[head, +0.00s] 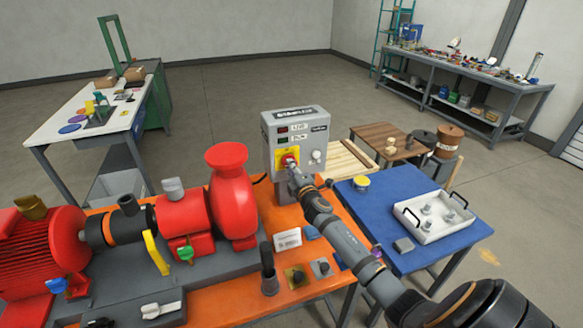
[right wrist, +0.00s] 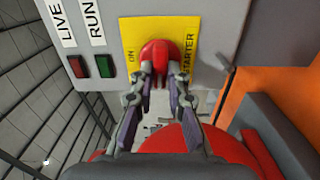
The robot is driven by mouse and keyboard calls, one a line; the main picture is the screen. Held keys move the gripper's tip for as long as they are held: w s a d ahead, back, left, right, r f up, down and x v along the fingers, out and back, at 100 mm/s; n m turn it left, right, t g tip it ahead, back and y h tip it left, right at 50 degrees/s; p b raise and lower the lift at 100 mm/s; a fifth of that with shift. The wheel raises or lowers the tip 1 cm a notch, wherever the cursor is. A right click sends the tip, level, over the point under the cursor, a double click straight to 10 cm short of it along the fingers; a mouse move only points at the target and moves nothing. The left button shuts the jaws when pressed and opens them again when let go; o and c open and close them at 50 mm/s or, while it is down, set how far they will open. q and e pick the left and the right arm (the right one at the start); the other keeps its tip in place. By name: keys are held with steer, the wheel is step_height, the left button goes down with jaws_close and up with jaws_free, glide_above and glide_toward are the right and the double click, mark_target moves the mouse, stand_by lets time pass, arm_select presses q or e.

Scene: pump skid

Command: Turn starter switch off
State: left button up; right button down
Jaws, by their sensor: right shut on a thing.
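The starter switch is a red knob (right wrist: 154,49) on a yellow plate (right wrist: 130,27) on the front of the grey control box (head: 294,120). In the right wrist view, "ON" and "STARTER" can be read on the plate; the knob's pointing direction is hard to tell. My right gripper (right wrist: 154,74) is shut on the red knob, one finger on each side. In the head view, my right gripper (head: 294,170) reaches the box from the lower right and partly hides the knob. My left gripper is not in view.
Lamps beside the LIVE and RUN labels, red (right wrist: 77,66) and green (right wrist: 104,66), sit near the switch. A red pump (head: 232,195) stands left of the box on the orange skid (head: 240,308). A blue table (head: 375,200) with a white tray (head: 405,210) is to the right.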

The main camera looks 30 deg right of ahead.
steer(key=shift+f+n, duration=0.1)
steer(key=shift+n, duration=0.2)
stand_by(0.4)
steer(key=c, duration=1.3)
jaws_free()
steer(key=v, duration=1.2)
